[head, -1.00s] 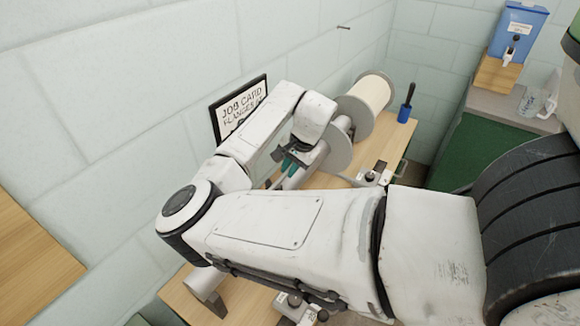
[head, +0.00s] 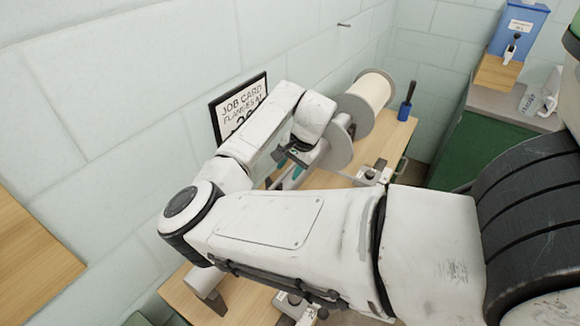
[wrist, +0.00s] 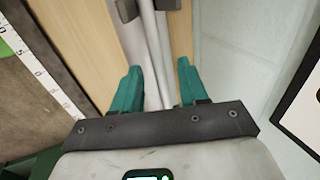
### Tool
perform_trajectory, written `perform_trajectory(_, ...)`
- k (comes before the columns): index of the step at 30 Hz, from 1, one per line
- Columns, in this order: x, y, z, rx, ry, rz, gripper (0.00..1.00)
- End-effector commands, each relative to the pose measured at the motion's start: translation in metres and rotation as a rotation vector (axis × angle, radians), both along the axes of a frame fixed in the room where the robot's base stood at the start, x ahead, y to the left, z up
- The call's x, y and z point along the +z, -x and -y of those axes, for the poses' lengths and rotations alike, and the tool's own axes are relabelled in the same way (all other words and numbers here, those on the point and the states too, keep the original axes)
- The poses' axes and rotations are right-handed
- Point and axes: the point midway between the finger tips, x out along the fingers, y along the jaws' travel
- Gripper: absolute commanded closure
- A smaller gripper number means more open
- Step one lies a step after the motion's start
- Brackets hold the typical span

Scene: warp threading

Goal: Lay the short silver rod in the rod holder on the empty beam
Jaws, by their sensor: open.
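My gripper (wrist: 157,75) has teal fingers that stand apart, open. In the wrist view a pale silver bar (wrist: 141,40) and a thinner bright strip beside it, which looks like the short silver rod (wrist: 159,58), run lengthwise between and beyond the fingers. I see no finger closed on either. A small dark piece, perhaps part of the rod holder (wrist: 127,9), sits at the top edge. In the head view my gripper (head: 293,162) is above the silver beam beside a grey flange (head: 338,150); my arm hides much of the beam.
A white wound roll (head: 368,93) stands beyond the flange. A framed job card (head: 238,107) hangs on the wall close to my arm. A ruler (wrist: 38,72) shows in the wrist view.

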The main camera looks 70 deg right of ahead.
Motion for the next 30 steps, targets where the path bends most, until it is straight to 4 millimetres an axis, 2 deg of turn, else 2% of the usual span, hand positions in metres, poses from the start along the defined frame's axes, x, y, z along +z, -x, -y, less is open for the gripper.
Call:
perform_trajectory(5, 0.005, 0.002, 0.000, -0.001, 0.001, 0.000, 0.57)
perform_trajectory(8, 0.016, 0.006, -0.001, -0.002, 0.002, 0.000, 0.57)
perform_trajectory(16, 0.065, 0.022, -0.004, -0.003, 0.004, 0.001, 0.57)
perform_trajectory(21, 0.089, 0.030, -0.006, -0.002, 0.002, 0.001, 0.57)
perform_trajectory(30, 0.102, 0.034, -0.008, 0.000, 0.000, 0.000, 0.57)
